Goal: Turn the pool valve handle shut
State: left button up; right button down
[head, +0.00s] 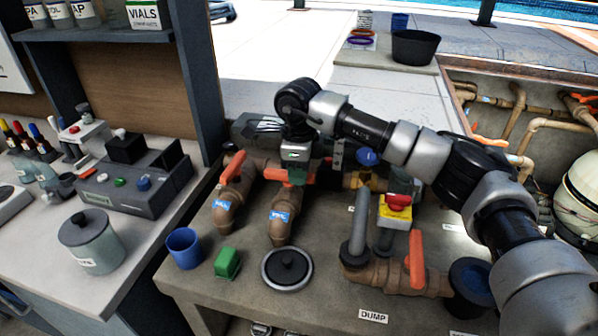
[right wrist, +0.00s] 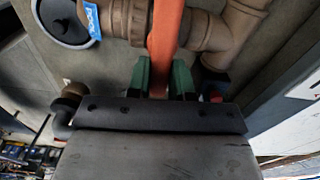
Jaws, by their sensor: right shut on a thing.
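An orange valve handle (head: 283,177) sits on a brown pipe fitting with a blue label (head: 279,216). In the head view it lies roughly left to right. My right gripper (head: 303,168) comes down over it, hiding its right part. In the right wrist view, the green fingers of my right gripper (right wrist: 165,80) stand on both sides of the orange handle (right wrist: 164,35) and are shut on it. Two similar orange handles show, one to the left (head: 232,167) and one at the front right (head: 416,260). My left gripper is out of view.
On the bench stand a blue cup (head: 184,248), a green block (head: 228,263), a round lidded disc (head: 287,268) and a red button on a yellow box (head: 398,203). A "DUMP" label (head: 373,316) marks the front. A lab counter (head: 125,283) stands left.

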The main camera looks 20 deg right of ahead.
jog(key=shift+r+m, duration=0.1)
jog(key=shift+m, duration=0.4)
jog(key=c, duration=1)
grip_release()
notch_tip(320, 180, up, 11)
jog(key=b, duration=0.1)
jog(key=shift+b, duration=0.35)
